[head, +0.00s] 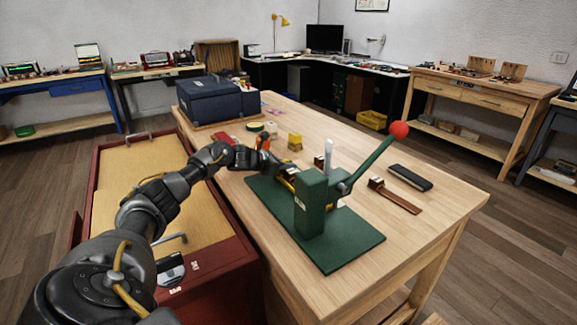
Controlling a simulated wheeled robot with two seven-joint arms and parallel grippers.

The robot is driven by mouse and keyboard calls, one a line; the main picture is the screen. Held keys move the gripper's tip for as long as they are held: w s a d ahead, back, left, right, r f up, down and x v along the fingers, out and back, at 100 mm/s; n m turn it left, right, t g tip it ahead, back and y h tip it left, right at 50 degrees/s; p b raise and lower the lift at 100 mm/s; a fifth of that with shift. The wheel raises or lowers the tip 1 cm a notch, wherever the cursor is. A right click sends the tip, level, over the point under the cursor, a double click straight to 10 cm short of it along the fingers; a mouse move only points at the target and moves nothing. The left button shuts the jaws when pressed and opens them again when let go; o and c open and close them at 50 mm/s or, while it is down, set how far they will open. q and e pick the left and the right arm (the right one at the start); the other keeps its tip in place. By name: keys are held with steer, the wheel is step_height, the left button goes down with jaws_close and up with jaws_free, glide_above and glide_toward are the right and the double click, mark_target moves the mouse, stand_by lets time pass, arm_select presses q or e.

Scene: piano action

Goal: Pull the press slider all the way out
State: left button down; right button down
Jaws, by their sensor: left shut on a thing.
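The green press (311,205) stands on its green base plate (345,248) on the wooden table. Its lever (372,160) slants up to the right and ends in a red ball (398,130). My left gripper (287,174) is at the far left side of the press column, low over the base plate. It is shut on a small part there, which looks like the press slider. The slider is mostly hidden by the gripper and the press column, so how far out it sits cannot be told. My right gripper is not in view.
A black block (410,178) and a brown strip (400,199) lie right of the press. The red-framed case (150,165) is left of the table. The table's front right is clear.

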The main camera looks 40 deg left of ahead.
arm_select(q)
steer(key=c, duration=1.7)
jaws_free()
steer(key=shift+a+r, duration=0.2)
steer(key=shift+a, duration=0.05)
steer(key=shift+o, duration=0.3)
steer(key=shift+f, duration=0.1)
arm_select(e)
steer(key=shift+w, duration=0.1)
